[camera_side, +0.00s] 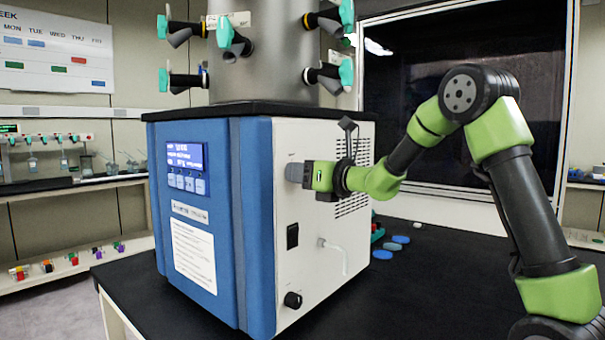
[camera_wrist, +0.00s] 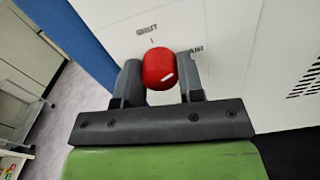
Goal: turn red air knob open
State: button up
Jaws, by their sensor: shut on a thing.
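The red air knob (camera_wrist: 160,68) sits on the white side panel of the freeze dryer (camera_side: 320,250), with a white mark on its face. Dark printed labels show above it and to its right; the right one reads like "AIR". My gripper (camera_wrist: 160,82) has one finger on each side of the knob and is shut on it. In the side view my gripper (camera_side: 303,173) reaches the upper part of the panel from the right, and its fingers hide the knob there. The white mark points to the lower left to upper right in the wrist view.
A black switch (camera_side: 292,236), a clear bent tube (camera_side: 335,252) and a black knob (camera_side: 292,300) are on the panel below my gripper. Blue discs (camera_side: 392,247) lie on the black table (camera_side: 440,300). The table is mostly clear at the front right.

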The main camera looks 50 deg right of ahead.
jog(key=m, duration=0.5)
dwell(0.8)
jog(key=o, duration=0.9)
jog(key=s, duration=1)
